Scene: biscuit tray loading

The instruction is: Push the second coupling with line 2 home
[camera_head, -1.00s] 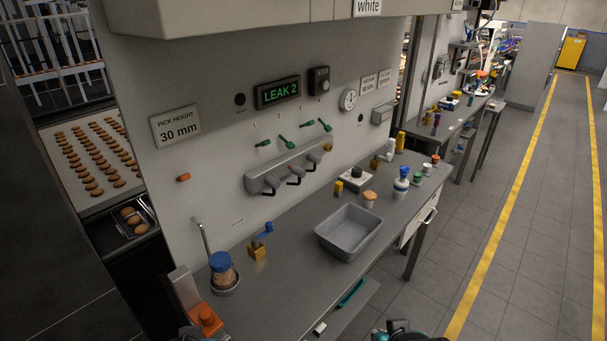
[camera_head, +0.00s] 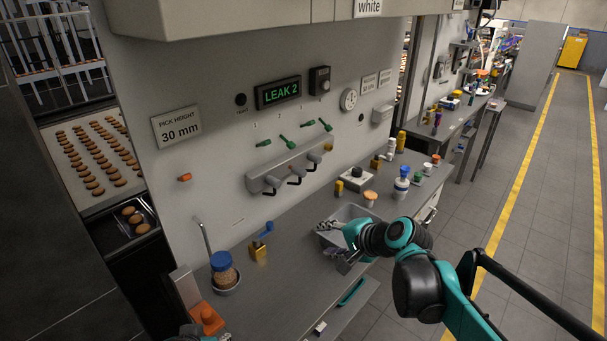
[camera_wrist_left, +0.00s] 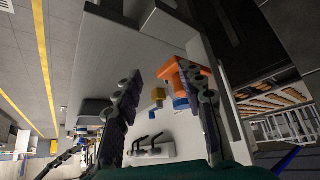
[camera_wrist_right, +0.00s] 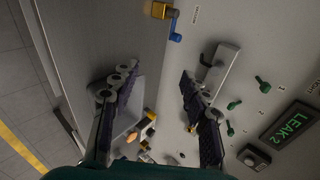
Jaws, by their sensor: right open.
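The grey manifold (camera_head: 290,168) is on the wall below several green levers. Its couplings carry dark bent ends; the second coupling (camera_head: 296,172) is second from the left, and I cannot tell how deep it sits. The display (camera_head: 278,92) reads LEAK 2. My right gripper (camera_head: 332,240) is open and empty over the grey bin, below and right of the manifold. In the right wrist view the manifold (camera_wrist_right: 222,66) is partly hidden behind one finger. My left gripper (camera_wrist_left: 164,82) is open and empty, with the manifold (camera_wrist_left: 152,148) beyond it in the left wrist view.
The grey bin (camera_head: 352,210) stands on the bench under my right gripper. Bottles and small items stand at the back right.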

